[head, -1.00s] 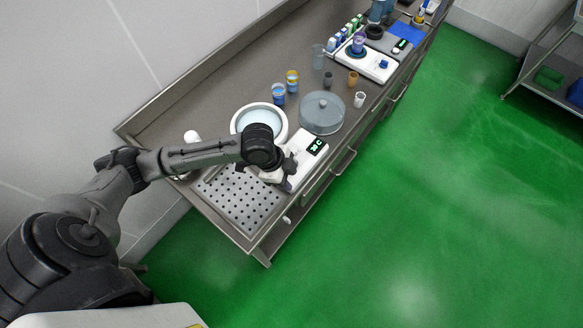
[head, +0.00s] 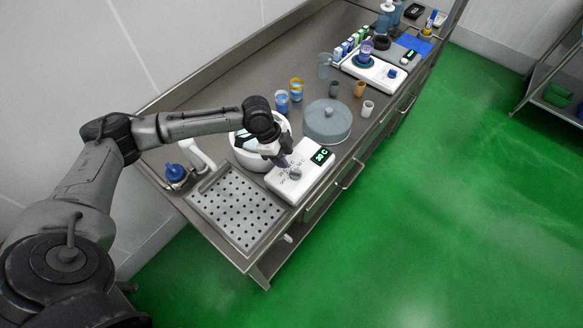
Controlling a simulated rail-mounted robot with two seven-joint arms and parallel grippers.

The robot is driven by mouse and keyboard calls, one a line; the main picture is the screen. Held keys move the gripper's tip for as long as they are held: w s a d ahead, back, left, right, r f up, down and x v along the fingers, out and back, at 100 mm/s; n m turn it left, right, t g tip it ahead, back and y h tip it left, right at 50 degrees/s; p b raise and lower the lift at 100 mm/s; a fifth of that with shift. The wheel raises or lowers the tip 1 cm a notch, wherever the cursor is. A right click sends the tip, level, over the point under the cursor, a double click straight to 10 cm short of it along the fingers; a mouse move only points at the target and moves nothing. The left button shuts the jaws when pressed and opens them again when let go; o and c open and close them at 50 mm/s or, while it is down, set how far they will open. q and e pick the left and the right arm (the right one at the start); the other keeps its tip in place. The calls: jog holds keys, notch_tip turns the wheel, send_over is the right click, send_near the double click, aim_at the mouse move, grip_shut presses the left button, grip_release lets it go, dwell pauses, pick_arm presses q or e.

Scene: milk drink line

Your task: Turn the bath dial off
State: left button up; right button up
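The bath (head: 247,159) is a round white basin, partly hidden behind my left arm. Its white control box (head: 312,172) stands in front of it, with a lit green display (head: 322,155) and printed markings around a grey dial (head: 295,173). My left gripper (head: 287,165) points down at the control box, right by the dial. Its fingers are small and dark here, and I cannot tell whether they touch the dial or how far apart they are. My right gripper is not in view.
A perforated drain tray (head: 237,207) lies at the near left of the steel counter. A blue-capped bottle (head: 175,175) stands behind it. A grey lidded round pot (head: 327,122) and several small cups are to the right. A second white device (head: 375,73) stands farther back.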

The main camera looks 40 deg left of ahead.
aim_at(293, 170)
pick_arm(q)
jog(key=shift+x, duration=3.2)
jog(key=shift+c, duration=0.2)
grip_shut()
